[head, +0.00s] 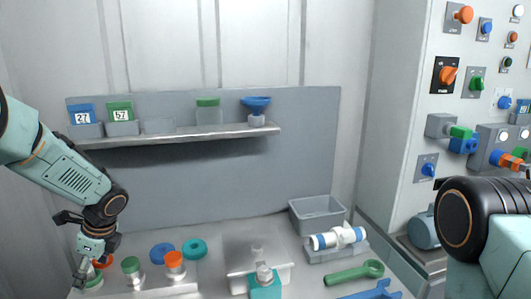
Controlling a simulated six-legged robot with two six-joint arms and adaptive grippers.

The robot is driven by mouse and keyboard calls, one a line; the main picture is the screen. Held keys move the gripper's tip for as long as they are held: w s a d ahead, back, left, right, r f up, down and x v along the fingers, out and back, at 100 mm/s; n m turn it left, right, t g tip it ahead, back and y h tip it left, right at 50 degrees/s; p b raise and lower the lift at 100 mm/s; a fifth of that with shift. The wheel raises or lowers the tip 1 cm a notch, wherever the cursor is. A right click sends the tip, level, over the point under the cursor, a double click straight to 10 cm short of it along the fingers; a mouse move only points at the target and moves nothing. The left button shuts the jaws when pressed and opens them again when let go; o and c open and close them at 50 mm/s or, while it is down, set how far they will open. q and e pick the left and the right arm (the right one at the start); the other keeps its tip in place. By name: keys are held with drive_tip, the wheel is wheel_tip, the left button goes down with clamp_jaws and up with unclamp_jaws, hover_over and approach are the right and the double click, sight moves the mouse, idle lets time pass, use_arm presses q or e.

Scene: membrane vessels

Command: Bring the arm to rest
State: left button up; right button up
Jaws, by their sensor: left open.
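My left arm (65,170) comes in from the left edge and bends down at a dark wrist joint. My left gripper (86,266) is open at the lower left, pointing down at a small vessel with a green ring (93,281). An orange ring (104,262) shows just beside the fingers. I cannot tell whether the fingers touch the vessel. Nothing is visibly held. My right arm (510,250) fills the lower right corner, with its dark joint in front of the panel. Its gripper is not distinguishable.
Green-topped (131,268) and orange-topped (174,264) vessels stand beside the left gripper, with blue (162,253) and teal (194,249) rings behind. A shelf (180,135) holds bins and a blue funnel (256,102). A grey bin (318,214), white-blue fitting (338,238) and green wrench (354,273) lie right.

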idle(0.3)
use_arm(q)
drive_tip(key=shift+p, duration=0.3)
drive_tip(key=v, duration=1.2)
drive_tip(key=x, duration=1.1)
drive_tip(key=shift+a+f, duration=0.1)
drive_tip(key=shift+f, duration=0.3)
drive_tip(key=shift+a+f+b, duration=0.1)
drive_tip(key=shift+b, duration=0.3)
wheel_tip(320, 180, up, 3)
drive_tip(key=shift+r+p, duration=0.1)
drive_tip(key=shift+p, duration=0.6)
drive_tip(key=shift+r+p, duration=0.85)
drive_tip(key=shift+p, duration=0.2)
drive_tip(key=shift+r+p, duration=0.7)
drive_tip(key=shift+p, duration=0.3)
drive_tip(key=shift+r+p, duration=1.4)
drive_tip(key=shift+p, duration=0.1)
